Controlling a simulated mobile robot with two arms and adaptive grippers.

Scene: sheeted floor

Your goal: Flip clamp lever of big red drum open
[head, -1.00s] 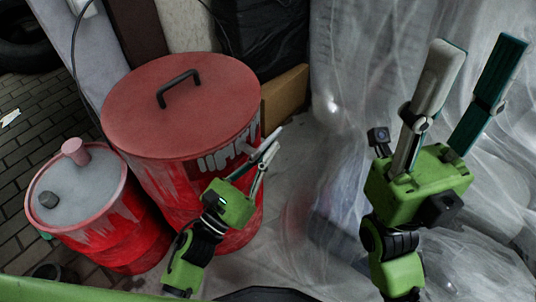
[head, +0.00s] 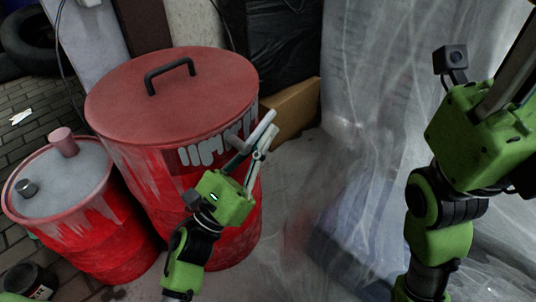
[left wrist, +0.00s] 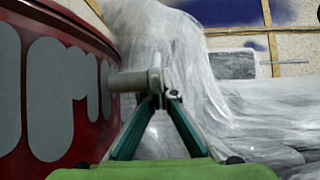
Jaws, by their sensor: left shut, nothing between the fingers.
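The big red drum (head: 210,170) stands upright left of centre in the head view, with its red lid (head: 170,95) on and a black handle on top. A grey bar (left wrist: 127,81), apparently the clamp lever, sticks out from the drum's side near the rim in the left wrist view; it also shows in the head view (head: 237,142). My left gripper (head: 264,136) is shut, its fingertips at the bar's outer end; contact is unclear. My right gripper (head: 510,60) is at the top right, away from the drum, its fingers partly cut off by the frame.
A smaller red drum (head: 85,225) with a grey top stands close on the left. A cardboard box (head: 292,108) and a black wrapped stack (head: 275,50) are behind. Translucent sheeting (head: 370,90) covers the right side and floor. A tyre (head: 30,40) lies at the upper left.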

